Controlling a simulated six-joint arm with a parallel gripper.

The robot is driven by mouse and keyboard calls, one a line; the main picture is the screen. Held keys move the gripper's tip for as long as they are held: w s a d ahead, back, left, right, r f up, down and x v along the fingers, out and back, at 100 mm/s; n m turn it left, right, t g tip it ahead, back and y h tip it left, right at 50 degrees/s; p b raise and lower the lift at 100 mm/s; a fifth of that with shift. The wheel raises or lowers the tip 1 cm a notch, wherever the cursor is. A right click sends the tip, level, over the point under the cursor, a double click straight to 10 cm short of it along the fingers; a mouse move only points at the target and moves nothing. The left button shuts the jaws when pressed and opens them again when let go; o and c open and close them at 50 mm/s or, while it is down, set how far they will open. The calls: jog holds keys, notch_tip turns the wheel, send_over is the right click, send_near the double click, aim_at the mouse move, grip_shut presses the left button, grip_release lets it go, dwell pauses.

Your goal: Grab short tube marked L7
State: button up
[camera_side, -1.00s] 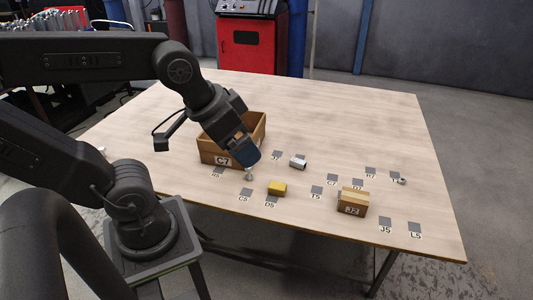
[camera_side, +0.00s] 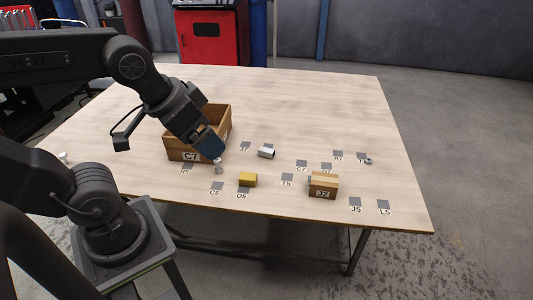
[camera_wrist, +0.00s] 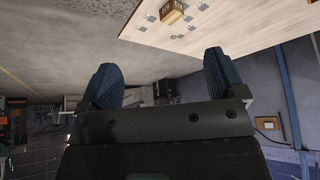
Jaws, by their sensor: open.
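A short pale metal tube (camera_side: 266,152) lies on its side on the table, right of the J7 square (camera_side: 245,146). No L7 mark is readable on or beside it. My gripper (camera_side: 211,147) is left of the tube and apart from it, in front of the C7 crate's right side, tilted down. In the wrist view my gripper (camera_wrist: 160,78) has its two blue fingers spread with nothing between them. The tube cannot be made out in the wrist view.
An open wooden crate marked C7 (camera_side: 190,156) stands beside my gripper. A small metal part (camera_side: 218,166) is just below the fingers. A yellow block (camera_side: 248,180), a J2 box (camera_side: 323,187) and a small ring (camera_side: 368,161) sit rightward. The table's back (camera_side: 300,95) is clear.

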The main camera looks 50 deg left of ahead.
jog(key=shift+o, duration=0.4)
jog(key=shift+w, duration=0.1)
jog(key=n+g+y, duration=0.2)
jog(key=n, duration=0.4)
send_over(266, 150)
jog(key=s+d, duration=0.2)
jog(key=f, duration=3.2)
jog(key=shift+w+a+f, duration=0.2)
jog(key=shift+w+f, duration=0.05)
jog(key=shift+f, duration=0.15)
jog(key=shift+a+x, duration=0.15)
jog(key=shift+x, duration=1.4)
jog(key=shift+a+x, duration=0.1)
jog(key=shift+x, duration=1.45)
jog(key=shift+s, duration=0.15)
jog(key=shift+c, duration=0.3)
